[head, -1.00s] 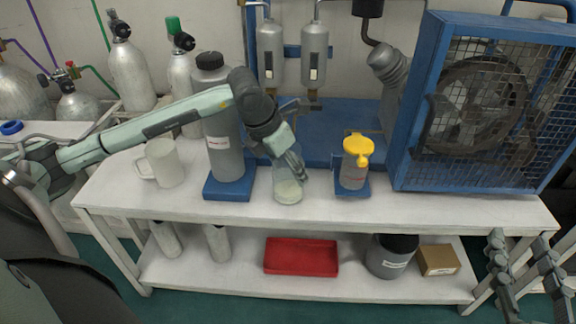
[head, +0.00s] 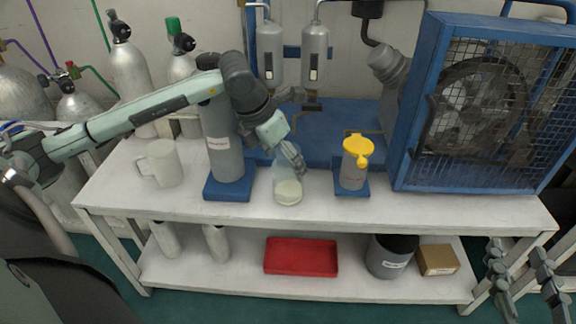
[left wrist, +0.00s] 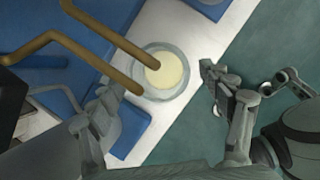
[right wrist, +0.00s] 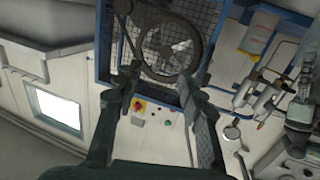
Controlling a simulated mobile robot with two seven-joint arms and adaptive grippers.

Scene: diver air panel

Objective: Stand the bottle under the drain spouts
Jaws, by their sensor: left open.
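The clear bottle (head: 287,190) with pale liquid in its base stands upright on the bench's front part. It shows from above in the left wrist view (left wrist: 165,72). My left gripper (head: 291,158) is open at the bottle's upper part, and its fingers lie apart on either side in the left wrist view. Two brass drain spouts (left wrist: 108,38) reach toward the bottle in that view, their ends overlapping its rim; the height gap cannot be told. In the head view the spouts (head: 312,106) are partly hidden below two grey filter housings (head: 314,55). My right gripper (head: 518,250) is open and empty at lower right.
A tall grey cylinder (head: 222,150) on a blue base and a white mug (head: 162,163) stand left of the bottle. A yellow-topped container (head: 354,165) stands right of it, before the blue caged fan (head: 480,110). A red tray (head: 300,257) lies on the lower shelf.

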